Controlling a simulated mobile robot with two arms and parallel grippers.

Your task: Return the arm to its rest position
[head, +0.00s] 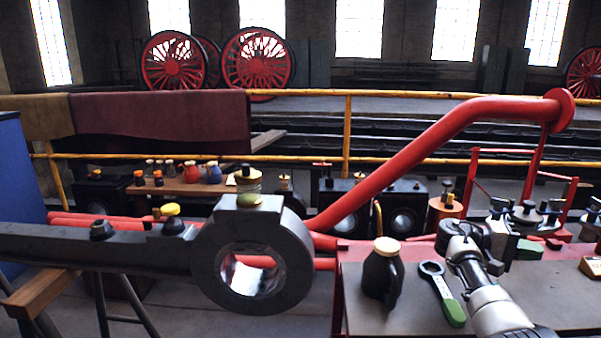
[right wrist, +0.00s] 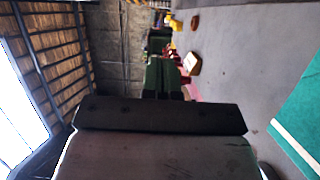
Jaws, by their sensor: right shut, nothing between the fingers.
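My right arm comes in from the lower right of the head view, over the grey bench top. Its right gripper (head: 500,240) is beyond the pale forearm, small and partly hidden among other items. In the right wrist view its dark palm crosses the picture, with the fingers (right wrist: 163,78) together beyond it. The gripper is shut and empty. My left gripper is not in view.
The grey bench (head: 400,315) holds a dark oil can (head: 382,272) and a green-handled ring spanner (head: 443,292). A large black rod (head: 210,255) lies left. A thick red pipe (head: 420,150) rises behind. A yellow rail (head: 347,140) stands farther back.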

